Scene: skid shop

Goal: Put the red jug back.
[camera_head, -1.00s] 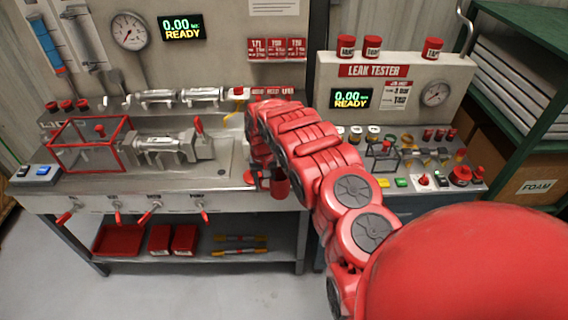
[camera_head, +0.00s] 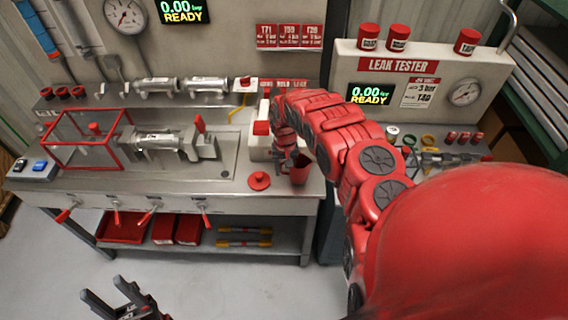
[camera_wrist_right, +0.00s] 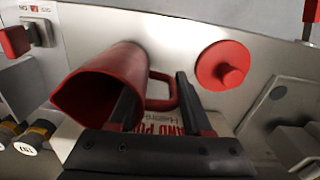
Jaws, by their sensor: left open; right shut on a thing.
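The red jug (camera_head: 300,172) is at the right end of the steel bench, partly hidden by my right arm. In the right wrist view the jug (camera_wrist_right: 100,85) lies across the picture with its open mouth toward the camera. My right gripper (camera_head: 290,158) is shut on the jug's handle, which shows between the two dark fingers in the wrist view (camera_wrist_right: 160,88). I cannot tell whether the jug touches the bench. My left gripper (camera_head: 120,292) is open and empty, low in front of the bench above the floor.
A round red lid with a knob (camera_head: 259,180) lies on the bench left of the jug. A pale hand pump unit (camera_head: 260,146) stands behind it. A red-framed guard (camera_head: 85,140) and metal fixture (camera_head: 160,140) stand further left. The leak tester (camera_head: 420,85) is at right.

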